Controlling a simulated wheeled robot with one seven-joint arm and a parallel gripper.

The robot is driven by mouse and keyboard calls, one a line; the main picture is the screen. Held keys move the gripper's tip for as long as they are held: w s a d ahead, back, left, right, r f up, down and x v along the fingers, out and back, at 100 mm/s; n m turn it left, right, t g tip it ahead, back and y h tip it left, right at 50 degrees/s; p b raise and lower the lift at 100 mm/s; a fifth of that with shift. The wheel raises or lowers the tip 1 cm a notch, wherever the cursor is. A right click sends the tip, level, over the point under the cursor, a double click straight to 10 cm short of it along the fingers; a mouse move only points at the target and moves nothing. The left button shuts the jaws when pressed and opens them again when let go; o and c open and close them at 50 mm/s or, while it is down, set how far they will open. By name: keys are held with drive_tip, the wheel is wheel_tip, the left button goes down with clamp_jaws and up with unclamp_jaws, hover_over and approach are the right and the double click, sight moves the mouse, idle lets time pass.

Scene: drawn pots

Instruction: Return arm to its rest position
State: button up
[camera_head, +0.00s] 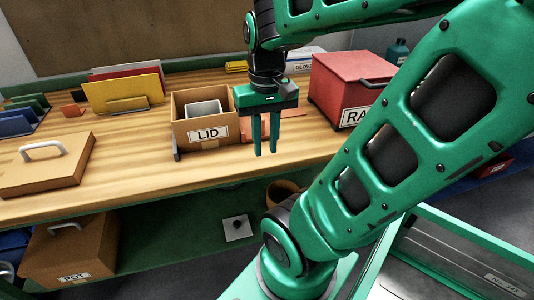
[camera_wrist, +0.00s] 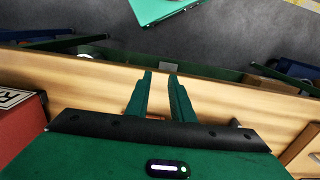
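My gripper (camera_head: 265,138) hangs fingers-down above the front part of the wooden table (camera_head: 130,170), between the box marked LID and the red box. Its two green fingers are a little apart with nothing between them. They also show in the wrist view (camera_wrist: 161,78), over the table's front edge. My green arm fills the right side of the head view and hides part of the red box and the table's right end.
An open cardboard box marked LID (camera_head: 205,134) holds a grey-white container. A red lidded box (camera_head: 340,82) stands right of my gripper. A cardboard lid with a handle (camera_head: 45,165) lies at left. File racks (camera_head: 125,85) stand behind. A box marked POT (camera_head: 72,245) sits below.

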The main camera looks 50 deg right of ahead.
drive_tip(key=s+f, duration=0.1)
drive_tip(key=s+a+f, duration=0.1)
drive_tip(key=s, duration=0.1)
idle(0.4)
drive_tip(key=shift+w+f, duration=0.3)
drive_tip(key=shift+w, duration=0.3)
idle(0.4)
drive_tip(key=shift+o, duration=1.3)
drive_tip(key=shift+a, duration=0.15)
